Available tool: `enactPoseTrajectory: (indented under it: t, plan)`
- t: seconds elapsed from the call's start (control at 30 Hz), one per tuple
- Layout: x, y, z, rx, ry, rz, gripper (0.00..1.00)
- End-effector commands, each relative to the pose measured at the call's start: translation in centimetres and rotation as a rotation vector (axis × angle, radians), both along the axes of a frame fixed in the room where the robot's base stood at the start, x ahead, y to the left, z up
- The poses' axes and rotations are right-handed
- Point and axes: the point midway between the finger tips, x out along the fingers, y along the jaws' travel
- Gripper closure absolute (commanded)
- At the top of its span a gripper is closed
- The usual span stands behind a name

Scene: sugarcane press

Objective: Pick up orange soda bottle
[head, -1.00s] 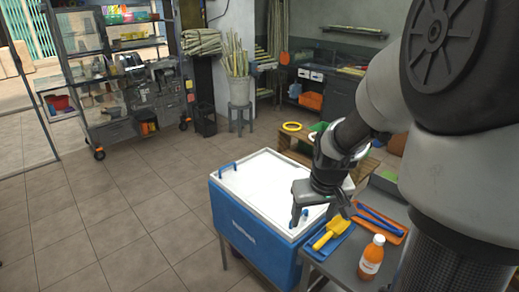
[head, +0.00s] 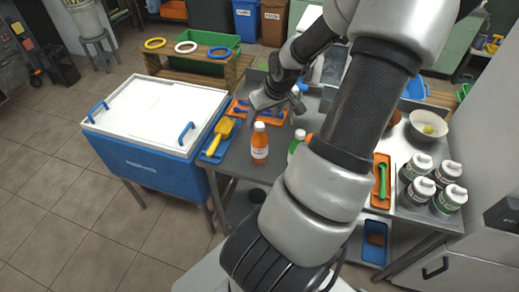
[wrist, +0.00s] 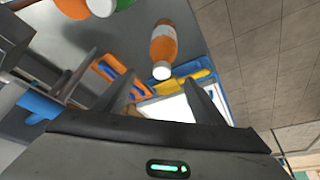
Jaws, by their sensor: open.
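The orange soda bottle (head: 260,146), with a white cap and a pale label, stands upright on the grey metal table. It also shows in the wrist view (wrist: 164,46), above the space between the fingers. My gripper (head: 277,102) is open and empty. In the head view it is behind and slightly right of the bottle, over the orange tray (head: 238,111), apart from the bottle. Both fingers show in the wrist view (wrist: 158,88) with nothing between them. A green-and-white bottle (head: 297,143) and another orange item are partly hidden behind my arm.
A blue cooler (head: 158,172) with a white lid stands left of the table. A blue tray with a yellow scoop (head: 218,137) lies left of the bottle. Table in front of the bottle is clear.

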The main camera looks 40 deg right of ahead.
Motion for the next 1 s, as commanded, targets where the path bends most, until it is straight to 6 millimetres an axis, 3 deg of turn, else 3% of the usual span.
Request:
enactPoseTrajectory:
  t: [0.03,0.13,0.43,0.7,1.0]
  plan:
    - [0.5,0.1,-1.5,0.003,0.001,0.004,0.36]
    - [1.2,-0.1,-3.1,0.002,0.001,0.003,0.36]
    - [2.0,-0.4,-5.2,0.001,0.001,-0.001,0.36]
    - [3.2,-0.3,-9.0,0.001,0.001,0.000,0.36]
    - [3.5,-0.5,-9.7,0.001,0.001,-0.002,0.36]
